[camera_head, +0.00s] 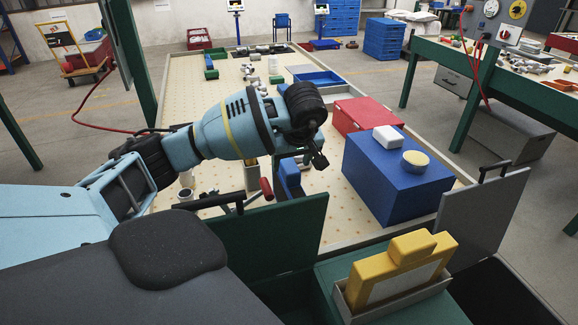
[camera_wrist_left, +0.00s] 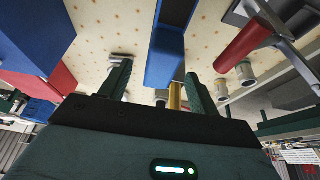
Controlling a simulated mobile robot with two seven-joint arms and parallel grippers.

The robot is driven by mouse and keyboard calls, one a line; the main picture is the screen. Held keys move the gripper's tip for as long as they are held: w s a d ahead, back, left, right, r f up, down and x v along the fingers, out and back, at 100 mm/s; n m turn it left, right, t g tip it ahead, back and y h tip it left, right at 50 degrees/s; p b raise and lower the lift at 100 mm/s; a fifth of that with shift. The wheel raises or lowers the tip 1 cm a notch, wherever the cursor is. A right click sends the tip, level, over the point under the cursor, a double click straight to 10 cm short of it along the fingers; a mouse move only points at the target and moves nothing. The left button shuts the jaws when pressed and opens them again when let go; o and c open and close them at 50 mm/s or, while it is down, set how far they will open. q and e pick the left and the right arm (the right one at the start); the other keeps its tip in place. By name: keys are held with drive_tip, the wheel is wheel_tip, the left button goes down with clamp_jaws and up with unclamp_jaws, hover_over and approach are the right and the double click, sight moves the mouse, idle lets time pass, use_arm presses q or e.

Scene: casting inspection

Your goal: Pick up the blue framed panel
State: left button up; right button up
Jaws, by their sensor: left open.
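A blue upright piece (camera_head: 290,178), which looks like the blue framed panel, stands on the dotted tabletop, partly hidden by my left arm. In the left wrist view the blue panel (camera_wrist_left: 166,52) lies ahead of the jaws, roughly between the two fingers. My left gripper (camera_head: 316,157) hangs above and slightly right of it in the head view. In the left wrist view the gripper (camera_wrist_left: 158,72) is open, its dark green fingers apart; no contact is visible. The panel's lower end is hidden. My right gripper is not in view.
A large blue box (camera_head: 390,185) with a white block (camera_head: 388,139) and a yellow-topped round piece (camera_head: 415,160) stands right of the gripper. A red box (camera_head: 365,115) is behind it. A red-handled tool (camera_head: 266,188) is close left. A yellow piece in a tray (camera_head: 400,268) is in front.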

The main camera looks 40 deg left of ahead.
sight(290, 165)
use_arm(q)
drive_tip(key=shift+x, duration=2)
drive_tip(key=shift+a+r, duration=0.1)
drive_tip(key=shift+c, duration=0.3)
clamp_jaws()
